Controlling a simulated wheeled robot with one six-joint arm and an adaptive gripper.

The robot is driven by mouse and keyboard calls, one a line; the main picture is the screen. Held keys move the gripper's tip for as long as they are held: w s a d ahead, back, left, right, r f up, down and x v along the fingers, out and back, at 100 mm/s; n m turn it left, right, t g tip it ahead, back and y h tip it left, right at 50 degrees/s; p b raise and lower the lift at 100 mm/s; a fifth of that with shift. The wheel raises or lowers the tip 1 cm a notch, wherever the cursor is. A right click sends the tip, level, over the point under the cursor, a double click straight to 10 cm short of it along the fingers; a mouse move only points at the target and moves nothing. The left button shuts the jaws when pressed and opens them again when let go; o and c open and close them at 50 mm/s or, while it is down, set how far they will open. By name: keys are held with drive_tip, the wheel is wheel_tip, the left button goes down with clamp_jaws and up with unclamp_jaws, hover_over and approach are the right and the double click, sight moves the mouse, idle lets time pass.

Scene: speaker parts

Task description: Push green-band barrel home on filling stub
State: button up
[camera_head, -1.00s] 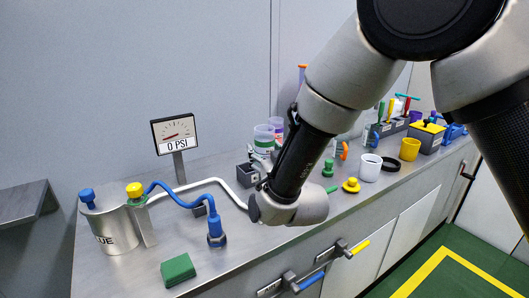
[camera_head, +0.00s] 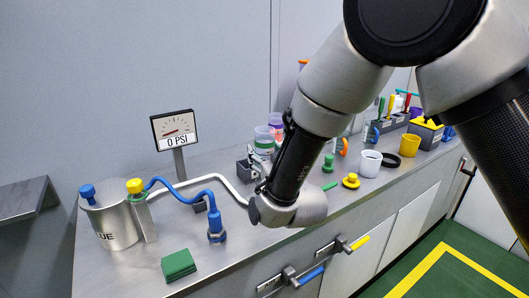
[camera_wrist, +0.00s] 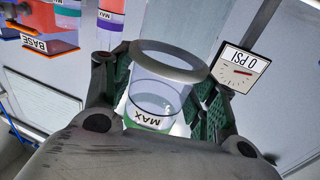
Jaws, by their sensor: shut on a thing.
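In the wrist view my gripper (camera_wrist: 160,98) is shut around a clear barrel (camera_wrist: 158,92) marked MAX, with a finger on each side. Its wide grey rim faces the camera, and green shows at its lower edge. In the head view a clear green-banded barrel (camera_head: 264,141) shows just beyond my forearm, which hides most of my gripper. I cannot tell for sure that it is the held one.
A gauge (camera_head: 174,131) reads 0 PSI. A metal tank (camera_head: 111,222), blue hose (camera_head: 183,199) and green block (camera_head: 179,265) are at the left. A white cup (camera_head: 369,163) and yellow cup (camera_head: 409,145) stand at the right. A purple-banded barrel (camera_wrist: 110,14) is nearby.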

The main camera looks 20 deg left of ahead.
drive_tip(key=shift+f, duration=0.55)
drive_tip(key=o, duration=1.2)
drive_tip(key=shift+c, duration=0.2)
